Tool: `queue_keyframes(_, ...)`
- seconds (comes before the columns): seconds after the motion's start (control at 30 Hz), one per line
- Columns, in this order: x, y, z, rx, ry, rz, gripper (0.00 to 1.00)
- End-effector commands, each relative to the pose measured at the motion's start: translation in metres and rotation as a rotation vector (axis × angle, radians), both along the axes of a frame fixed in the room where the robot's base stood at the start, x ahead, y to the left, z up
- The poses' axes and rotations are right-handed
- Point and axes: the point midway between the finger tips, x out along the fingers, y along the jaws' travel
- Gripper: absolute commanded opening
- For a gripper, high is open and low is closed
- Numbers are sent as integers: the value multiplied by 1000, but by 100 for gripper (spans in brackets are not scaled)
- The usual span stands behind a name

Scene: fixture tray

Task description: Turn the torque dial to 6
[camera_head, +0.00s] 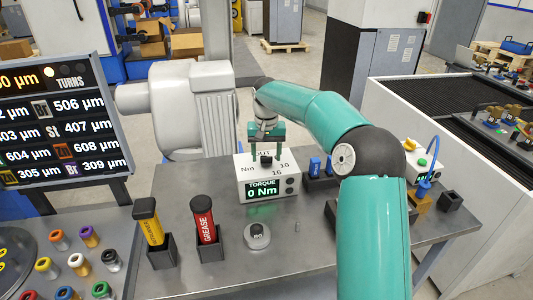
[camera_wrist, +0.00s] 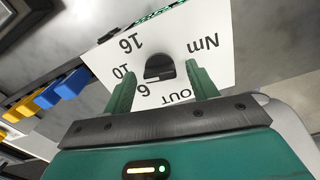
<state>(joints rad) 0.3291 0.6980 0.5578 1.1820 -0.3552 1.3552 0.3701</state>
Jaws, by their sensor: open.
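The torque box (camera_head: 252,166) is white and stands on the metal table in the head view. Its green display reads "TORQUE 0 Nm". In the wrist view its top face (camera_wrist: 218,42) carries the marks OUT, 6, 10, 16 and Nm around a small dark dial (camera_wrist: 158,66). I cannot tell for sure which mark the dial points to. My gripper (camera_head: 266,139) is over the box top. In the wrist view my gripper (camera_wrist: 163,86) is open, with one green finger on each side of the dial and a gap to it on both sides.
A yellow tube (camera_head: 150,226) and a red grease tube (camera_head: 206,222) stand in black holders to the left. A round grey piece (camera_head: 257,236) lies in front of the box. Blue parts (camera_head: 316,166) in a dark holder stand close to its right. Several coloured-cap jars stand far left.

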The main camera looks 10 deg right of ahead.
Motion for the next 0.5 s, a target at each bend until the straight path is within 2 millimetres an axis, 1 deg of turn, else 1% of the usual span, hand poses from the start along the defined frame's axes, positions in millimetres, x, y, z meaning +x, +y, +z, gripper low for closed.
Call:
queue_keyframes(0.17,0,0,0,0,-1,0,58)
queue_keyframes(0.3,0,0,0,0,-1,0,31)
queue_keyframes(0.4,0,0,1,0,-1,0,13)
queue_keyframes(0.5,0,0,1,0,-1,0,14)
